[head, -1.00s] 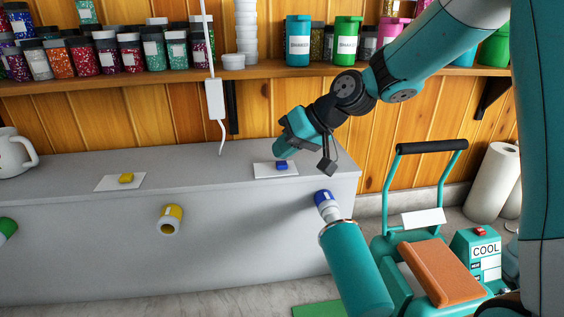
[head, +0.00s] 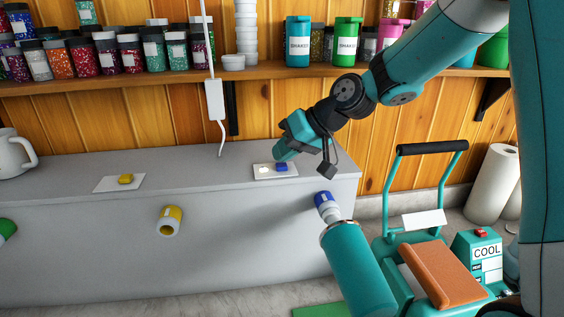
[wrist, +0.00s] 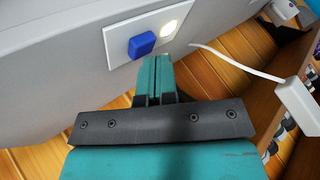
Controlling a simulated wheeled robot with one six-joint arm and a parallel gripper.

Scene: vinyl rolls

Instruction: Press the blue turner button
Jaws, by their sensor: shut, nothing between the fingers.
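The blue turner button (head: 281,166) sits on a white plate (head: 290,176) on top of the grey counter, near its right end. It also shows in the wrist view (wrist: 141,45), beside a lit white light (wrist: 169,28). My gripper (head: 282,154) is shut and empty, with its tips just behind the button in the head view. In the wrist view my fingertips (wrist: 156,60) are close beside the button; I cannot tell whether they touch it. The blue turner (head: 324,199) on the counter's front holds a teal tumbler (head: 357,268).
A yellow button (head: 125,179) and yellow turner (head: 170,220) are to the left. A white cable with a box (head: 215,100) hangs behind the counter. A shelf (head: 160,77) of jars runs above. A teal press (head: 431,260) stands at the right.

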